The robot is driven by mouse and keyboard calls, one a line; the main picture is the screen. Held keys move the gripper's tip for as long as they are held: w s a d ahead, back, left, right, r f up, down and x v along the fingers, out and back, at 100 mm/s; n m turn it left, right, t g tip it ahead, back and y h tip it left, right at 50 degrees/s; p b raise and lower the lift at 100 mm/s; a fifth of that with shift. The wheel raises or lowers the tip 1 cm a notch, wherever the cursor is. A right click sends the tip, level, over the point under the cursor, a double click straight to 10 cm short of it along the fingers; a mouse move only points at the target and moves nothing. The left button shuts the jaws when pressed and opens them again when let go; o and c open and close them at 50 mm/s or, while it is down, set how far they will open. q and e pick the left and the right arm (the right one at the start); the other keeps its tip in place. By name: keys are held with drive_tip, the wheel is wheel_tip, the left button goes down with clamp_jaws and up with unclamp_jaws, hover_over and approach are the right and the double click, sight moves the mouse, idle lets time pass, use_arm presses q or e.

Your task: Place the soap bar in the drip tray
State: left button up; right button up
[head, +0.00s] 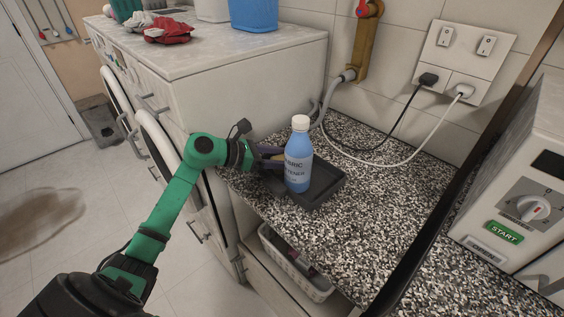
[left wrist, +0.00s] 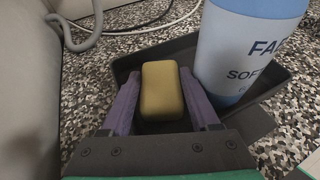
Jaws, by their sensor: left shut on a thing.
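A yellow soap bar (left wrist: 163,91) sits between the two purple fingers of my left gripper (left wrist: 164,103), which is shut on it. In the head view, my left gripper (head: 270,155) reaches in from the left at the left side of the dark drip tray (head: 328,188); I cannot make out the soap there. The tray (left wrist: 125,67) lies on the speckled counter, and the soap is over its left part in the wrist view. I cannot tell whether the soap touches the tray floor. My right gripper is not in view.
A blue fabric softener bottle (head: 298,168) with a white cap stands upright in the tray, close to the right of my left gripper. A white machine (head: 262,85) rises behind the arm. Cables cross the back of the counter (head: 380,190). The counter's right part is clear.

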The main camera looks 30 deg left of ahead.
use_arm(q)
drive_tip(key=shift+d, duration=0.1)
drive_tip(key=o, duration=1.1)
drive_tip(key=shift+o, duration=0.2)
drive_tip(key=shift+r, duration=0.15)
drive_tip(key=b+v, duration=0.2)
drive_tip(key=v, duration=0.9)
drive_tip(key=shift+s+b, duration=0.1)
drive_tip(key=shift+b, duration=0.3)
drive_tip(key=shift+s+a+r, duration=0.25)
drive_tip(key=shift+s+r, duration=0.05)
